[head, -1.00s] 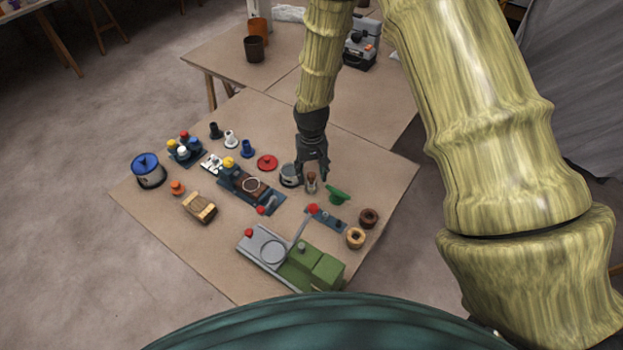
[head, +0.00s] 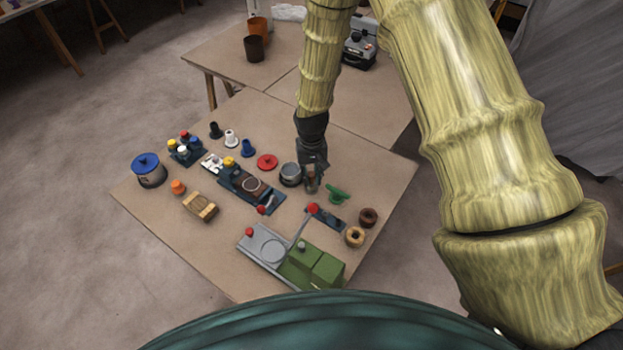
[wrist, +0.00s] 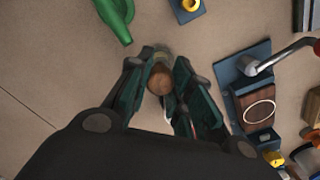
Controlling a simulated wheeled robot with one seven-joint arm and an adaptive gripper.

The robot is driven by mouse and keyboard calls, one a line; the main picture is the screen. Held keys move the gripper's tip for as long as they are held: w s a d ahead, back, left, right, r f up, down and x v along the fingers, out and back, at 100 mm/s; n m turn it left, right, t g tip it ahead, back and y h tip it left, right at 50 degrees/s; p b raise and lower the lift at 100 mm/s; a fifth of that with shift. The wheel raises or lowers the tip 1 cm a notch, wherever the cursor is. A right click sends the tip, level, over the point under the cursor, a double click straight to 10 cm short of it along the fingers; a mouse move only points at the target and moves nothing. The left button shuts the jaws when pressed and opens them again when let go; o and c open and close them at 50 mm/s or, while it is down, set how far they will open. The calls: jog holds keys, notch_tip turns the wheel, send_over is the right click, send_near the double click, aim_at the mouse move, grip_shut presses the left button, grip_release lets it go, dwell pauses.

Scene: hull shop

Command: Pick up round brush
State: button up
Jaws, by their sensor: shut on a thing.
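The round brush (wrist: 160,80) shows in the wrist view as a round brown wooden top between my gripper's fingers. In the head view the brush (head: 311,186) is a small brownish upright shape below the fingers, partly hidden by them. My gripper (head: 312,174) points down over the table and is shut on the brush; its dark green fingers (wrist: 160,88) also show in the wrist view on both sides of the wooden top. I cannot tell whether the brush still touches the table.
A grey pot (head: 290,174) stands close left of my gripper. A green object (head: 337,193) lies close on the right. Wooden rings (head: 356,237) lie at the right.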

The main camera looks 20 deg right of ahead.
aim_at(311, 174)
jog(key=shift+r+b, duration=1.6)
jog(key=shift+r, duration=3.4)
